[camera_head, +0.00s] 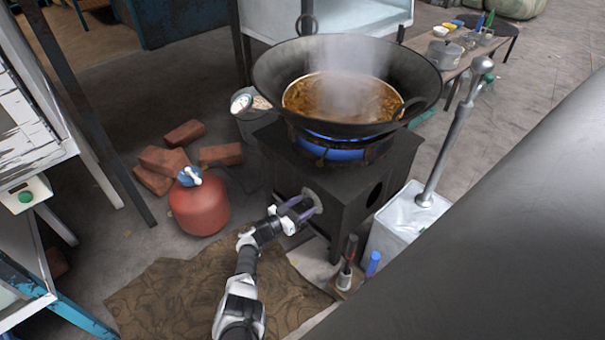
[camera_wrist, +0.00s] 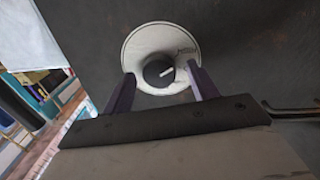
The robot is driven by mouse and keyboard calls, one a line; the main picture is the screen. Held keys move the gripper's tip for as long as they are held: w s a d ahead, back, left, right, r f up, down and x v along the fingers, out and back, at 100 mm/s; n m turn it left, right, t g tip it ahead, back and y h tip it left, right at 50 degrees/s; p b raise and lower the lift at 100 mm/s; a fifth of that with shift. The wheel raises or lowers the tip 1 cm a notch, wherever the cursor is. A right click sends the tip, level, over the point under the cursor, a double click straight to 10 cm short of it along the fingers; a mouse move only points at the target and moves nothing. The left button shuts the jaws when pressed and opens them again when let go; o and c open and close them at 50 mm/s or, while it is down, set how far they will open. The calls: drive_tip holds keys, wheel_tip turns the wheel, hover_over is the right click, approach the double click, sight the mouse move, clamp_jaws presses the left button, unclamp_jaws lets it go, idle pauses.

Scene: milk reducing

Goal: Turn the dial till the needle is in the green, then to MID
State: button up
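The dial is a dark round knob (camera_wrist: 158,71) with a white pointer line, set on a pale round plate (camera_wrist: 135,45) with small marks too blurred to read. The pointer leans right and slightly up in the wrist view. The plate shows on the front of the black stove (camera_head: 345,190) in the head view. My gripper (camera_wrist: 161,74) is open, its purple fingers on either side of the knob with gaps, in front of the plate. It also shows in the head view (camera_head: 300,206).
A steaming wok (camera_head: 420,75) of brown liquid sits over a blue flame on the stove. A red gas cylinder (camera_head: 198,205) and bricks (camera_head: 185,133) lie left. A brown mat (camera_head: 190,300) covers the floor in front.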

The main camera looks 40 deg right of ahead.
drive_tip(key=c, duration=0.9)
drive_tip(key=shift+m, duration=0.3)
drive_tip(key=m, duration=0.6)
drive_tip(key=shift+s+b, duration=0.1)
drive_tip(key=shift+b, duration=0.3)
drive_tip(key=m, duration=0.3)
drive_tip(key=shift+m+y, duration=0.3)
drive_tip(key=shift+s+m+t+b, duration=0.1)
drive_tip(key=shift+m+t+b, duration=0.3)
drive_tip(key=shift+m, duration=1.2)
